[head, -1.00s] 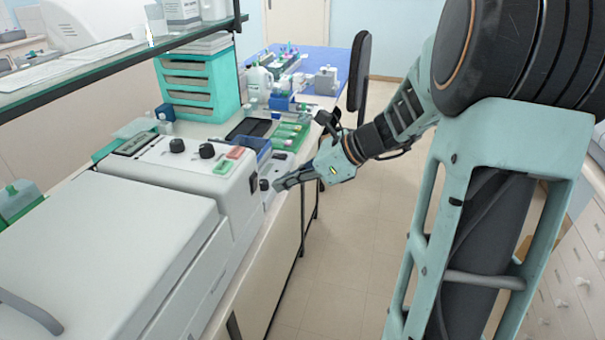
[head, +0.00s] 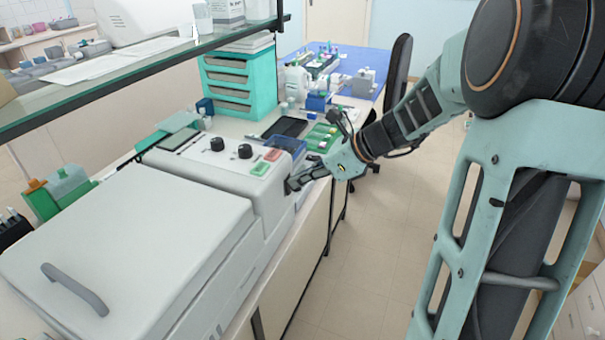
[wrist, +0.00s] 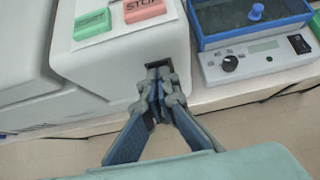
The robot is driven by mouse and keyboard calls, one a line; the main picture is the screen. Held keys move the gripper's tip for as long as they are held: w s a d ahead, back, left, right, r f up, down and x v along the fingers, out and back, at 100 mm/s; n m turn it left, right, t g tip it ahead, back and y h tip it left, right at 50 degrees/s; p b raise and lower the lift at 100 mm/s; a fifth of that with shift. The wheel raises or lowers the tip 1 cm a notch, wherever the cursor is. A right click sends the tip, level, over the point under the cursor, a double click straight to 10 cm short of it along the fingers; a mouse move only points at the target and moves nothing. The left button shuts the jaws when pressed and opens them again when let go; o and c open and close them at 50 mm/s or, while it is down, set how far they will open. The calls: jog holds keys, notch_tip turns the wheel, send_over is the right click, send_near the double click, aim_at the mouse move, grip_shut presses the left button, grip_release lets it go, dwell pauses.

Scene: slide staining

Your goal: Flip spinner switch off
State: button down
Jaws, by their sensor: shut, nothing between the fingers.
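The white spinner (head: 130,250) is a large machine with a closed lid, two black knobs, and a green and a red button on its panel. In the wrist view, the green button (wrist: 94,23) and the red STOP button (wrist: 144,9) are on top of its housing. A dark switch recess (wrist: 157,64) is in its side face. My gripper (wrist: 159,82) is shut and empty, fingertips at this recess and covering most of it. The switch's position is hidden. In the head view, my gripper (head: 291,185) is at the spinner's right side.
A blue-topped device (wrist: 250,62) with a knob and a black rocker switch (wrist: 299,43) stands right of the spinner. A teal drawer unit (head: 240,82) and a glass shelf (head: 130,72) are behind. Open floor lies right of the counter.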

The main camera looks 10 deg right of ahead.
jog(key=shift+d, duration=0.1)
jog(key=shift+r+p, duration=0.7)
jog(key=shift+r, duration=0.1)
jog(key=shift+d, duration=0.1)
